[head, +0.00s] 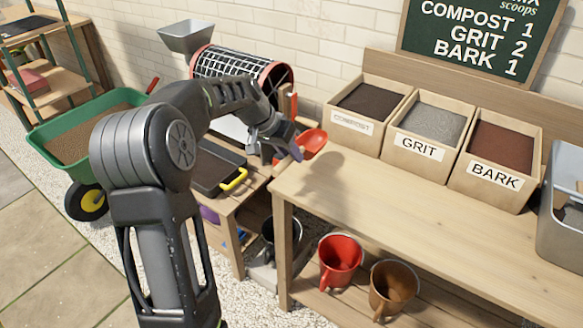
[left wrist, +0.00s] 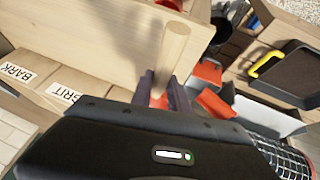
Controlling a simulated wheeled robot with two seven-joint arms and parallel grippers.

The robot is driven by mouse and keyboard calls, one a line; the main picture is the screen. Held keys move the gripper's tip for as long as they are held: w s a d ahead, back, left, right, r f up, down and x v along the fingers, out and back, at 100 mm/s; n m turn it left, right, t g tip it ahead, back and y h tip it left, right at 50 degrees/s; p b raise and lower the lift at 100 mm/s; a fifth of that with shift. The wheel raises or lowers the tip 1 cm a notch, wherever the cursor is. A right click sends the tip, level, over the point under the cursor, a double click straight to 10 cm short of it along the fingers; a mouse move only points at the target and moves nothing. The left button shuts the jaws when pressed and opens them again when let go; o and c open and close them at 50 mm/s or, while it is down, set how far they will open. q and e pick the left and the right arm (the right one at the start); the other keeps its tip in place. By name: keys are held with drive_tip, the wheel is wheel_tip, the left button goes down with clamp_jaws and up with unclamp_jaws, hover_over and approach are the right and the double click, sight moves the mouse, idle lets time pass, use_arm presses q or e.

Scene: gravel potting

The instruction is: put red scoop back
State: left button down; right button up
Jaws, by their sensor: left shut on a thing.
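My left gripper (head: 292,150) is over the gap between the bench and the lower table, just left of the bench's back-left corner. It also shows in the left wrist view (left wrist: 163,90), its fingers shut on the red scoop. There the scoop's pale wooden handle (left wrist: 172,52) extends beyond the fingers and a bit of red shows between them. In the head view a red scoop pan (head: 313,141) shows beside the fingertips; the wrist and fingers hide the rest. I cannot tell whether the scoop touches anything below. My right gripper is not in view.
Bins of compost (head: 350,126), grit (head: 417,147) and bark (head: 494,180) stand along the bench back. The bench top (head: 400,210) in front is clear. A drum sieve (head: 235,68) and a black tray (head: 215,172) are on the left. A red pot (head: 340,258) stands below.

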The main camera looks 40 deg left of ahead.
use_arm(q)
drive_tip(key=shift+f, duration=2.5)
drive_tip(key=shift+f, duration=0.1)
drive_tip(key=c, duration=1.3)
unclamp_jaws()
drive_tip(key=shift+o, duration=0.2)
drive_tip(key=shift+s+r, duration=0.1)
drive_tip(key=shift+r, duration=0.25)
drive_tip(key=v, duration=1.1)
drive_tip(key=shift+s+r, duration=0.15)
drive_tip(key=shift+s, duration=0.05)
drive_tip(key=shift+a, duration=0.1)
